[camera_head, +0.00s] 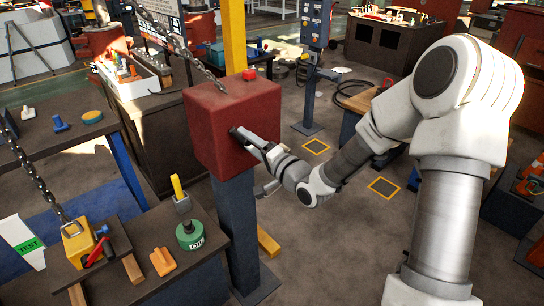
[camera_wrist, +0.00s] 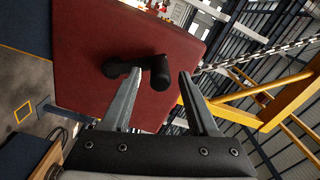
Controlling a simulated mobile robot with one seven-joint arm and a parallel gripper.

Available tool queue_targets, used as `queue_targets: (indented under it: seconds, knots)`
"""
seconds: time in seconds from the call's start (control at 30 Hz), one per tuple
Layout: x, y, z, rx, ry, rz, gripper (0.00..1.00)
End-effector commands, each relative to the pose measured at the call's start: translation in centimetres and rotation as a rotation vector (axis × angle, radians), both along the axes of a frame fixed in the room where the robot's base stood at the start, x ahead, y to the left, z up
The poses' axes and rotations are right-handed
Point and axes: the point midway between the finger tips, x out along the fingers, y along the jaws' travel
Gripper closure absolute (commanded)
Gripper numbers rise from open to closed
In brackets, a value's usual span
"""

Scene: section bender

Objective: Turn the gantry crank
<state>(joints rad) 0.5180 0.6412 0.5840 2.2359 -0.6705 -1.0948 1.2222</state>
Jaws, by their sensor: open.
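The gantry crank (camera_wrist: 155,72) shows in the wrist view as a black arm with a stubby black handle on the face of a red box (camera_wrist: 85,40). In the head view the red box (camera_head: 232,115) sits on a dark blue post, and the crank is mostly hidden by my gripper. My gripper (camera_head: 240,135) reaches the box's right-hand face from the right. In the wrist view my gripper (camera_wrist: 158,84) is open, with the crank's handle showing between and just beyond its two fingertips. I cannot tell whether the fingers touch it.
A red button (camera_head: 249,74) tops the box, with a chain (camera_head: 192,55) hanging near it. A yellow column (camera_head: 233,40) stands behind. A bench with a green weight (camera_head: 190,236) and a yellow-handled tool (camera_head: 180,194) is at lower left.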

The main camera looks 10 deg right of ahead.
Motion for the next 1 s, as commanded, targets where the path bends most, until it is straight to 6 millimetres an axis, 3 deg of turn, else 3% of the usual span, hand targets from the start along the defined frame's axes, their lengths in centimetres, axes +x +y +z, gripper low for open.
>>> queue_targets:
  seconds: [0.57,1.0]
  knots:
    - [-11.4,-7.8,0.1,0.001,0.001,-0.006,0.4]
    - [-11.5,-8.6,0.8,0.007,0.001,0.0,0.4]
